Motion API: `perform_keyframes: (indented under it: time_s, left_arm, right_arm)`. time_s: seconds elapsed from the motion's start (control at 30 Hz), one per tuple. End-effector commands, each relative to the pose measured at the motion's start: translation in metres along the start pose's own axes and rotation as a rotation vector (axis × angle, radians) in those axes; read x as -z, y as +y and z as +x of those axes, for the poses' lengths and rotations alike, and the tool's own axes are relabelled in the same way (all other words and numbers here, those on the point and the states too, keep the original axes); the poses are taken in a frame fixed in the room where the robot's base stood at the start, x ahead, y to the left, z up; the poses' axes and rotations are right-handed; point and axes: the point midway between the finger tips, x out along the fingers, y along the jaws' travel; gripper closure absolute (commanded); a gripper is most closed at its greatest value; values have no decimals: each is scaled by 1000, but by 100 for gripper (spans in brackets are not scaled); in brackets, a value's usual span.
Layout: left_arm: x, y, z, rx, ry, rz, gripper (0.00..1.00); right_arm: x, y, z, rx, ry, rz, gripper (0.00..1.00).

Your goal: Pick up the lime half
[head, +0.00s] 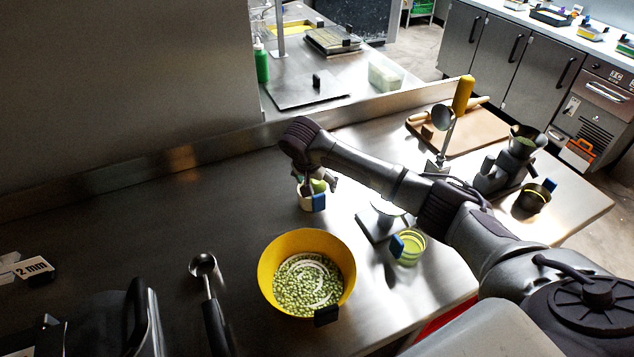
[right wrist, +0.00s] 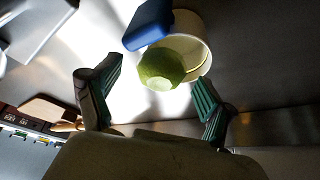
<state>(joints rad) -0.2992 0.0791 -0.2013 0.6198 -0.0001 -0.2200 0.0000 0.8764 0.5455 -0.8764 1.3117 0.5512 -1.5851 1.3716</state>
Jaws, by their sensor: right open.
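The lime half (head: 319,186) is a small green piece at the mouth of a cream cup (head: 304,200) with a blue tag (head: 319,203) on its side. In the right wrist view the lime half (right wrist: 160,68) shows a pale cut spot and overlaps the rim of the cup (right wrist: 194,32). My right gripper (head: 318,180) reaches down over the cup and partly hides it. In the right wrist view its two green-padded fingers (right wrist: 158,80) are spread wide and empty, one on each side of the lime half. My left gripper is not in view.
A yellow bowl (head: 266,262) of green pieces stands in front of the cup. A ladle (head: 204,265) lies left of it. A small yellow-green container (head: 410,249) stands to the right. A cutting board (head: 478,130) is at the back right. The counter's left part is largely clear.

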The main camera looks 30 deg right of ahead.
Motion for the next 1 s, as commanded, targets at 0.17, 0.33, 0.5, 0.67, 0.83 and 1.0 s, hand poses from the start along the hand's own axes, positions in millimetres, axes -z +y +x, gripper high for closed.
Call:
perform_keyframes:
  time_s: [0.17, 0.33, 0.5, 0.67, 0.83, 1.0]
  left_arm:
    - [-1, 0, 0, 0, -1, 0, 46]
    - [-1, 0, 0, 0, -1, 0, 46]
    - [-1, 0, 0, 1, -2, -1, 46]
    - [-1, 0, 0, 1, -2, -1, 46]
    - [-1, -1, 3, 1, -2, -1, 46]
    - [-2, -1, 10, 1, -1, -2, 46]
  right_arm:
    - [0, 0, 0, 0, 0, 0, 26]
    - [0, 0, 0, 0, 0, 0, 54]
    - [0, 0, 0, 0, 0, 0, 75]
    - [0, 0, -1, 0, 0, 0, 75]
    - [2, -1, -5, 1, 1, 1, 76]
    - [9, -1, -22, 4, 1, 2, 76]
